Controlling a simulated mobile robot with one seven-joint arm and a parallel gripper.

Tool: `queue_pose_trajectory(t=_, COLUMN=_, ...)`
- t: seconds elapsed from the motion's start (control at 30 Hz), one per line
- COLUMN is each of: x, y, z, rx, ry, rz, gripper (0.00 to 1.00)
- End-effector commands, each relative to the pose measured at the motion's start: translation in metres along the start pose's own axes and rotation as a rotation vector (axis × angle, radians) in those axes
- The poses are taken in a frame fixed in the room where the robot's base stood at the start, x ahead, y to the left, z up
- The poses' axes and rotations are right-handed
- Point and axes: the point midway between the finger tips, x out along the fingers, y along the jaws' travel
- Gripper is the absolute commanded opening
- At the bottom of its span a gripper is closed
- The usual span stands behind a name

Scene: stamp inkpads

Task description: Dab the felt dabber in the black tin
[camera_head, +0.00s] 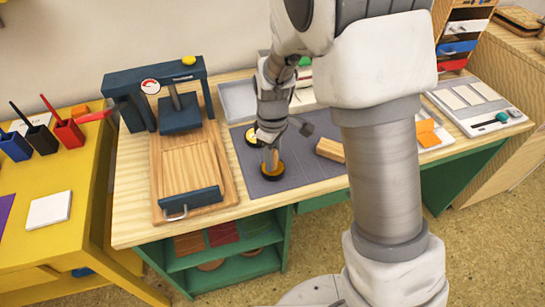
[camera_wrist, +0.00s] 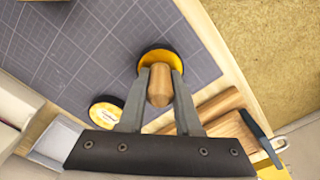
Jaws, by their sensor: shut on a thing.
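My gripper (camera_head: 270,160) points down over the dark gridded mat (camera_head: 305,176). In the wrist view my gripper (camera_wrist: 161,76) is shut on the wooden handle of the felt dabber (camera_wrist: 160,88). The dabber is roughly upright, directly over the round black tin (camera_head: 272,175) with its yellow-orange inside. The tin also shows behind the handle in the wrist view (camera_wrist: 149,58). The dabber's felt end is hidden, so I cannot tell whether it touches the pad.
A wooden block (camera_head: 330,150) lies on the mat to the right. A blue press on a wooden board (camera_head: 182,165) stands to the left. A grey tray (camera_head: 238,100) is behind. The front right of the mat is clear.

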Motion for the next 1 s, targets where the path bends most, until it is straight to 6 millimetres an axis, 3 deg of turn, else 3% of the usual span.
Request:
queue_pose_trajectory(t=0.17, x=-0.002, y=-0.001, z=0.001, rx=0.0, ry=-0.003, rz=-0.003, gripper=0.0)
queue_pose_trajectory(t=1.0, x=-0.069, y=0.0, z=0.0, rx=0.0, ry=-0.001, rz=-0.001, gripper=0.0)
